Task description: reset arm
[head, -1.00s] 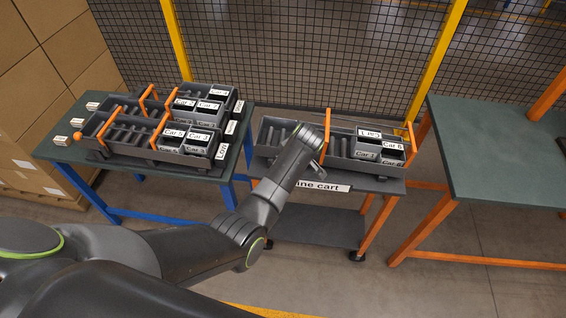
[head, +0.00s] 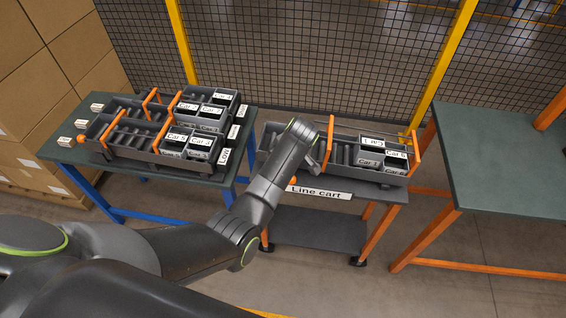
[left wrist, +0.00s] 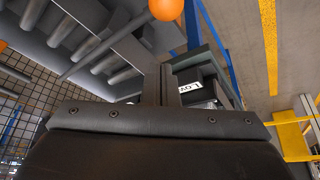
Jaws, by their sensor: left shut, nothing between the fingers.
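My left arm reaches in from the left in the head view, its forearm (head: 262,200) rising in front of the line cart. My left gripper (head: 315,166) is at the near side of the grey tote (head: 345,160) on the cart, mostly hidden behind my wrist. In the left wrist view the gripper (left wrist: 150,72) is shut and empty. I cannot tell whether it touches the tote. My right gripper is in neither view.
A green-topped table with blue legs (head: 100,187) holds two grey totes (head: 125,140) with orange handles and labelled boxes. The line cart (head: 320,192) stands beside it. An orange-legged table (head: 490,165) is at right. A mesh fence (head: 300,60) stands behind; cartons (head: 30,90) are at left.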

